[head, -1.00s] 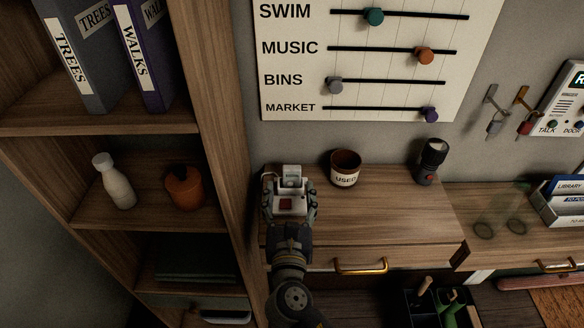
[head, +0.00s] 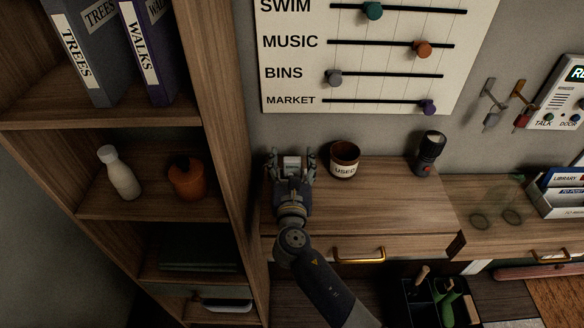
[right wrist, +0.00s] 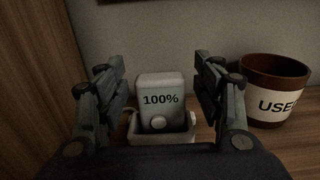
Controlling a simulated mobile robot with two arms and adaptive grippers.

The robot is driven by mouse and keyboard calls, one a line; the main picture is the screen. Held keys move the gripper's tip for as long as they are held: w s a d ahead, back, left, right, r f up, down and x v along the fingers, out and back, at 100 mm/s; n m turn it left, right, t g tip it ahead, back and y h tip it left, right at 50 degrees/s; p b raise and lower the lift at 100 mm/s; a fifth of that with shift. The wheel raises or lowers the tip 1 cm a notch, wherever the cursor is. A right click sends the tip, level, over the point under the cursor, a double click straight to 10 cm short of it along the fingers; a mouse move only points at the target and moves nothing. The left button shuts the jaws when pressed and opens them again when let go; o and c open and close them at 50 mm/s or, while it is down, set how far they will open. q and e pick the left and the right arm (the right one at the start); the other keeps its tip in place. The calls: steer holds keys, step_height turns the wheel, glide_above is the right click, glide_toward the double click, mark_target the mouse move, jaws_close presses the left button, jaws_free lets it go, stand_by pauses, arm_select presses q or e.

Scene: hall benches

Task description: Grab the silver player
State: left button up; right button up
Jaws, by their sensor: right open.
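The silver player (right wrist: 160,92) is a pale, rounded block with "100%" and a round button on its face. It stands upright in a small pale dock (right wrist: 140,134) in the right wrist view. In the head view the player (head: 291,163) shows small at the left end of the wooden top. My right gripper (right wrist: 160,68) is open, with one finger on each side of the player and visible gaps between. In the head view the right gripper (head: 292,157) hides most of the dock. My left gripper is not in view.
A brown "USED" pot (head: 344,162) stands close to the right of my right gripper. A flashlight (head: 429,153) stands farther right. The tall shelf's side panel (head: 222,130) rises close on the left. The wooden top (head: 390,205) is clear in front of the pot.

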steer(key=shift+c, duration=0.3)
steer(key=c, duration=1.1)
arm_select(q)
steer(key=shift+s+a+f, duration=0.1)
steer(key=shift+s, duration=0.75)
arm_select(e)
steer(key=shift+c, duration=0.5)
steer(key=shift+r, duration=0.1)
